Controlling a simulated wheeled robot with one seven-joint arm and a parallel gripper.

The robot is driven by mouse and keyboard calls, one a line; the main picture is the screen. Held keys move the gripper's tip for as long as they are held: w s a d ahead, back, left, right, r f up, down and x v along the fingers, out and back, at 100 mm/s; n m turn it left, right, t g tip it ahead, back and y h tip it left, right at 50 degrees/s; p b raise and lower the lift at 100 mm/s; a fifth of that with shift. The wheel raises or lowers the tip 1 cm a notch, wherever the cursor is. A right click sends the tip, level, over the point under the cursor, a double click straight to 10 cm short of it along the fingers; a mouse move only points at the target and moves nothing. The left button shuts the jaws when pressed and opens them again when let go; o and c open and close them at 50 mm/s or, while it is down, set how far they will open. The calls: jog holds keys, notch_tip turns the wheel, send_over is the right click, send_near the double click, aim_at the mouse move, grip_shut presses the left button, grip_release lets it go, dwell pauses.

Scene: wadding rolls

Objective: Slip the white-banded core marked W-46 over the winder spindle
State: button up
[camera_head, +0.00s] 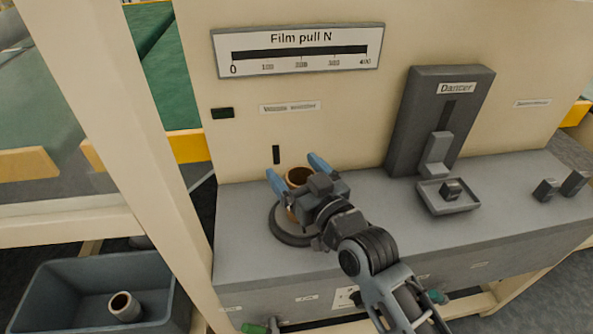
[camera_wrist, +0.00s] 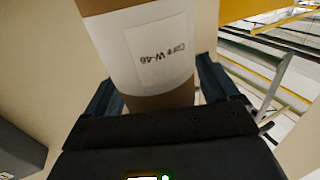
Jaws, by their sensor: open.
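The brown cardboard core (camera_head: 299,177) stands upright over the round dark base plate (camera_head: 292,238) on the grey bench. In the wrist view the core (camera_wrist: 150,60) fills the upper middle, with a white band and an upside-down label reading "Core W-46". My gripper (camera_head: 294,170) is open, with its two blue fingers on either side of the core. The fingers also show beside the core in the wrist view. The winder spindle cannot be made out; my gripper hides the core's lower part, so I cannot tell how far down it sits.
A "Dancer" unit (camera_head: 416,120) with a small tray (camera_head: 462,207) stands right of my gripper. Small dark blocks (camera_head: 545,190) lie at the far right. A grey bin (camera_head: 60,290) on the lower left holds another core (camera_head: 124,306). A "Film pull N" gauge (camera_head: 300,50) hangs above.

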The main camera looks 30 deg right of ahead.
jog(key=shift+r, duration=0.2)
jog(key=s+b, duration=0.1)
jog(key=s, duration=1.1)
jog(key=shift+d, duration=0.4)
jog(key=shift+s+f, duration=0.1)
jog(key=s+g+h, duration=0.1)
jog(key=s+g, duration=0.2)
jog(key=s, duration=2.6)
jog(key=shift+s+a+f+m, duration=0.2)
jog(key=shift+f+m, duration=0.1)
jog(key=shift+m, duration=0.1)
jog(key=shift+r, duration=0.1)
